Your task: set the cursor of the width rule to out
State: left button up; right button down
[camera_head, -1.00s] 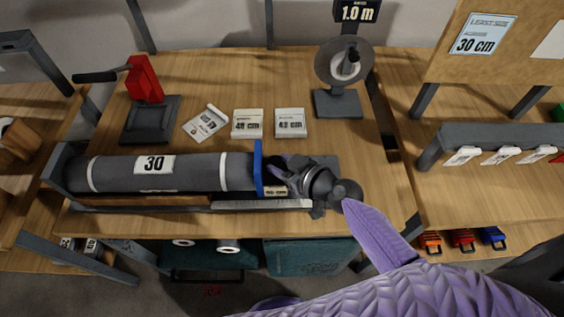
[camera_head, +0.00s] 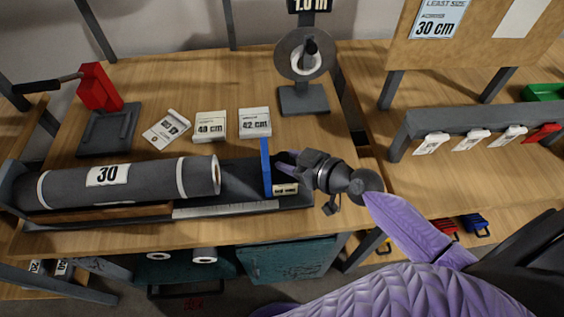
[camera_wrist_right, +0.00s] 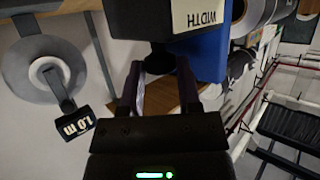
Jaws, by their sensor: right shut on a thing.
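The width rule (camera_head: 222,210) is a pale graduated strip along the front of a dark trough. Its cursor is an upright blue plate (camera_head: 265,166) on a dark block with a small pale label. The cursor stands near the right end of the rule, apart from the grey roll (camera_head: 140,182) marked 30. My right gripper (camera_head: 287,168) is at the right side of the cursor and shut on it. The right wrist view shows the block with a WIDTH label (camera_wrist_right: 205,17) and the blue plate (camera_wrist_right: 210,60) beyond my fingers (camera_wrist_right: 160,88). My left gripper is out of view.
A rack with hanging tags (camera_head: 480,128) is at the right.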

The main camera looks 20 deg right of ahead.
jog(key=c, duration=0.6)
grip_release()
jog(key=b+v, duration=0.1)
jog(key=v, duration=0.8)
jog(key=shift+s+d+r, duration=0.1)
jog(key=shift+s+r, duration=0.1)
jog(key=shift+s, duration=0.15)
